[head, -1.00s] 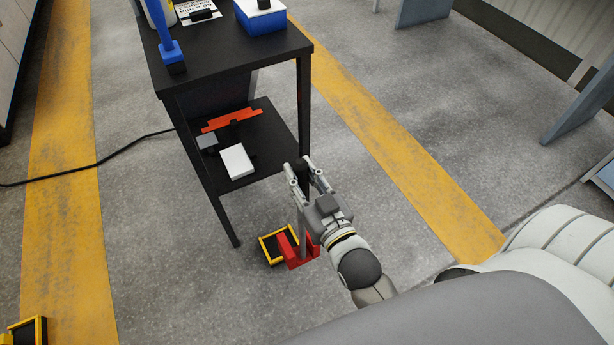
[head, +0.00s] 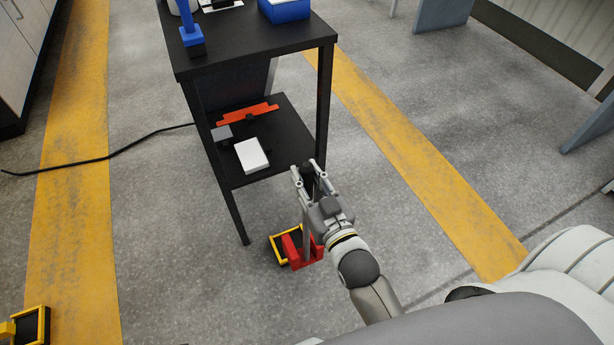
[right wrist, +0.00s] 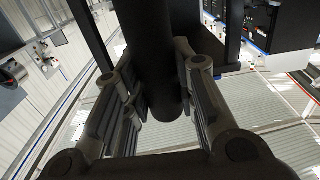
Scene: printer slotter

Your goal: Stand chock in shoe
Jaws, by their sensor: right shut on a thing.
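My right gripper (head: 311,179) is shut on the black grip of the red chock (head: 301,250). A grey rod runs down from my fingers to the chock's red forked body. The dark round grip also fills the space between the fingers in the right wrist view (right wrist: 152,60). The shoe (head: 283,233), a black tray with a yellow rim, lies on the floor by the table leg. The chock overlaps the shoe's right part in the head view and hides some of it. I cannot tell whether they touch. My left gripper is out of view.
A black two-shelf table (head: 250,58) stands just behind the shoe. Its lower shelf holds a white box (head: 252,155) and an orange-red part (head: 247,113). Another yellow-rimmed black piece (head: 32,326) is at the lower left. The floor right of the table is clear.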

